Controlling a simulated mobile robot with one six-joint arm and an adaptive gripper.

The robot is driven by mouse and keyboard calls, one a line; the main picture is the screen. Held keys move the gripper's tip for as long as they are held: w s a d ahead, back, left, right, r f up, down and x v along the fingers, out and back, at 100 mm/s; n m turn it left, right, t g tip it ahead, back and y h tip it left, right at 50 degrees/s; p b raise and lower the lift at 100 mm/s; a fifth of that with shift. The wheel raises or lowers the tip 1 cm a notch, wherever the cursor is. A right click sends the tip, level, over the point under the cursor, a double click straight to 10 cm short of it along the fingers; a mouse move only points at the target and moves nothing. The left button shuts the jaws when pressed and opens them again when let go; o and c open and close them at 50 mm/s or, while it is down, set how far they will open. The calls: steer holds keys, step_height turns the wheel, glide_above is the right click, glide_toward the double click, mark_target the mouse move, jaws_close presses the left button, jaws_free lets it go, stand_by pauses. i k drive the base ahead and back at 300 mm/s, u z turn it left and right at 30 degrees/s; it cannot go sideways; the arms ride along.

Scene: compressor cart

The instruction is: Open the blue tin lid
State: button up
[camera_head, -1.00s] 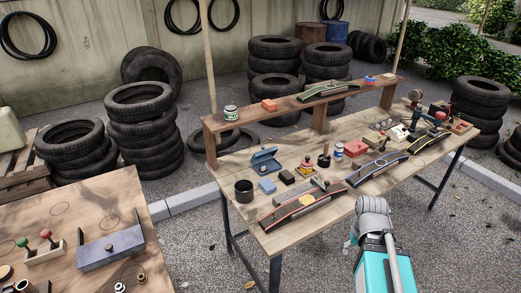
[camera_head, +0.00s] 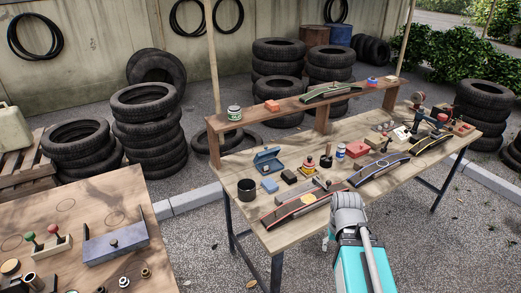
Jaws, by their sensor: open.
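A small blue tin (camera_head: 268,160) stands on the wooden workbench, left of the middle. Its lid looks tilted up at the back, but it is too small to tell how far. A light blue block (camera_head: 269,186) lies just in front of it. My arm, grey and teal, rises at the bottom right, in front of the bench's near edge and well apart from the tin. The fingers of my gripper cannot be made out in this view.
A dark can (camera_head: 246,190) stands left of the blue block. A raised shelf (camera_head: 290,115) runs behind the tin. Another wooden table (camera_head: 50,195) fills the lower left. Gravel floor lies between.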

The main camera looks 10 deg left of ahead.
mark_target(266, 153)
steer(key=u, duration=0.05)
steer(key=i, duration=1)
